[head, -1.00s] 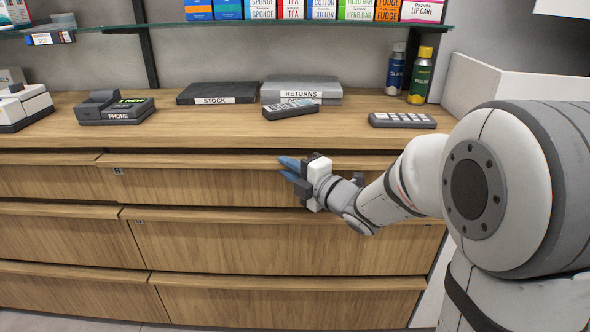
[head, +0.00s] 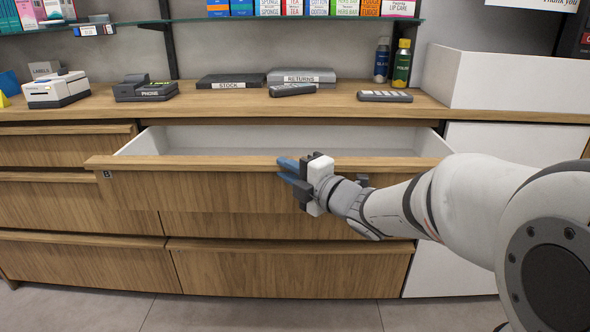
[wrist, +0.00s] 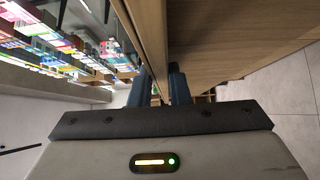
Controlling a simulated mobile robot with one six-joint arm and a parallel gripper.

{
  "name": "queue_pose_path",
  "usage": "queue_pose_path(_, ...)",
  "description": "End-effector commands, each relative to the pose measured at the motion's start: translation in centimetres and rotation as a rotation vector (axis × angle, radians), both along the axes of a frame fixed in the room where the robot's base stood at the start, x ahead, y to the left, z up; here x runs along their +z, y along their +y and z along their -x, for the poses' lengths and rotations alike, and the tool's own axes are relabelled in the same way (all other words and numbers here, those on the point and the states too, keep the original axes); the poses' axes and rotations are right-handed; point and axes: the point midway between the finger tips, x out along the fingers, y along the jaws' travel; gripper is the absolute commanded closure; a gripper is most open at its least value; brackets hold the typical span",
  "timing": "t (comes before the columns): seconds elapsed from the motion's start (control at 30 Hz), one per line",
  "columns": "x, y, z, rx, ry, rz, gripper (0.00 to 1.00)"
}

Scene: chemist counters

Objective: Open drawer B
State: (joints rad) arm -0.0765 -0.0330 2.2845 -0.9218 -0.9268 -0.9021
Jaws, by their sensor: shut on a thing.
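Drawer B (head: 190,196) is the top drawer of the wider column, with a wooden front and a small B label at its upper left corner. It stands well out from the counter, and its white inside (head: 290,139) shows and looks empty. In the wrist view the blue fingers (wrist: 159,88) stand on either side of the wooden front edge (wrist: 152,40).
The wooden counter top (head: 215,103) holds a phone (head: 146,90), a label printer (head: 56,89), binders (head: 300,76), a keypad (head: 385,96) and two bottles (head: 402,65). Closed drawers (head: 290,270) lie below and left. The floor (head: 250,315) in front is clear.

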Motion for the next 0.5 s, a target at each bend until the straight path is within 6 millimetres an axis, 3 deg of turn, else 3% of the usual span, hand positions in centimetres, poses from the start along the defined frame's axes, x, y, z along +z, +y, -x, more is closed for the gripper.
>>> queue_pose_path(0.2, 0.03, 0.21, 1.3, 0.011, -0.004, -0.001, 1.0)
queue_pose_path(0.5, 0.09, -0.04, 1.37, 0.006, -0.004, -0.001, 1.0)
